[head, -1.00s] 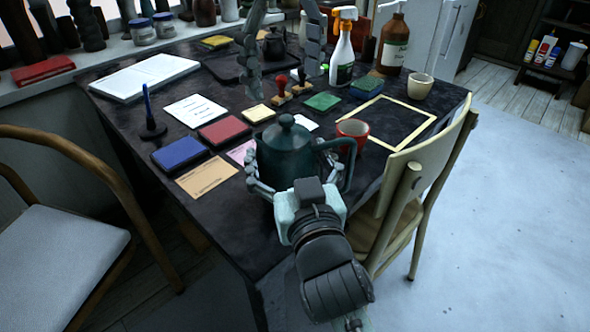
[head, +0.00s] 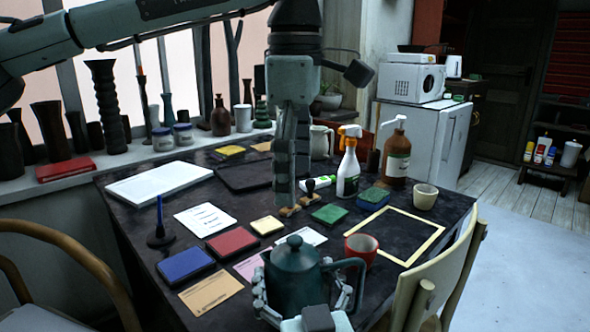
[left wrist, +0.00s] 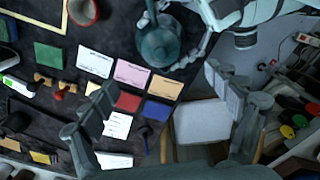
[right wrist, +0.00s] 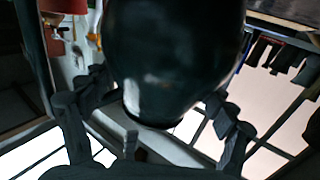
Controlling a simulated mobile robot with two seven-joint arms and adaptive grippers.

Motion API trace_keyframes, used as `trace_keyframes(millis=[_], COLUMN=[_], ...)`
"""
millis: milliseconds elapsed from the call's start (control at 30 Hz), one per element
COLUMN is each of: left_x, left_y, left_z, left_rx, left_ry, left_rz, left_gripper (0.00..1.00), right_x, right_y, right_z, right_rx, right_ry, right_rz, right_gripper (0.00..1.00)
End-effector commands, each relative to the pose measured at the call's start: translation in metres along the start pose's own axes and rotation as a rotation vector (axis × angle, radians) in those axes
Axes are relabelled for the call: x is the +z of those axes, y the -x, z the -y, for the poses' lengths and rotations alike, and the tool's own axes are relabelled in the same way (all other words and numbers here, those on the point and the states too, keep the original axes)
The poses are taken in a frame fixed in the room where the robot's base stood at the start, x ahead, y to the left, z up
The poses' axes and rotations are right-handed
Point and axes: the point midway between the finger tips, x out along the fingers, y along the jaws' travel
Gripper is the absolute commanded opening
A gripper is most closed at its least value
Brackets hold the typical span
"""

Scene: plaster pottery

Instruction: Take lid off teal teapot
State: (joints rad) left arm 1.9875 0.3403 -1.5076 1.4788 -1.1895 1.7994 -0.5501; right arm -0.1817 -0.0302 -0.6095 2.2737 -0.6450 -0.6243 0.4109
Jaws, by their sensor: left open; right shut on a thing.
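The teal teapot (head: 292,283) is upright at the near edge of the table, its handle to the right. Its lid (head: 294,251), with a round knob, sits on top. My right gripper (head: 301,300) is shut around the teapot's body from the near side; the dark body (right wrist: 175,55) fills the top of the right wrist view. Whether the teapot touches the table is hidden. My left gripper (head: 288,195) points down, open and empty, over the stamps beyond the teapot. In the left wrist view the teapot (left wrist: 160,45) is above and beyond the open fingers.
A red mug (head: 361,250) stands just right of the teapot's handle. Ink pads and cards, including a blue pad (head: 186,264), lie to its left. Wooden stamps (head: 288,211) lie under my left gripper. A chair (head: 425,280) stands close on the right.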

Motion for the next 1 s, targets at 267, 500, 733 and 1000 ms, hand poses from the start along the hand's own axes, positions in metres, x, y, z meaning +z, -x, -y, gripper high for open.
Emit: trace_keyframes(millis=[267,500,733,1000], left_x=[0.0,-0.001,-0.001,-0.001], left_y=[0.011,-0.021,-0.066,-0.1], left_z=[0.001,0.001,0.001,0.001], left_rx=[-0.003,-0.005,-0.005,-0.003], left_ry=[0.275,0.284,0.284,0.283], left_rz=[0.0,-0.002,-0.002,0.0], left_gripper=[0.89,0.89,0.89,0.89], right_x=[0.0,0.0,-0.001,-0.001], right_y=[0.0,0.0,0.0,0.0], right_z=[0.001,0.001,0.001,0.001], right_rx=[-0.001,-0.001,-0.001,-0.001], right_ry=[0.0,0.0,-0.001,-0.001], right_rz=[-0.001,-0.001,-0.001,-0.001], right_gripper=[0.33,0.33,0.33,0.33])
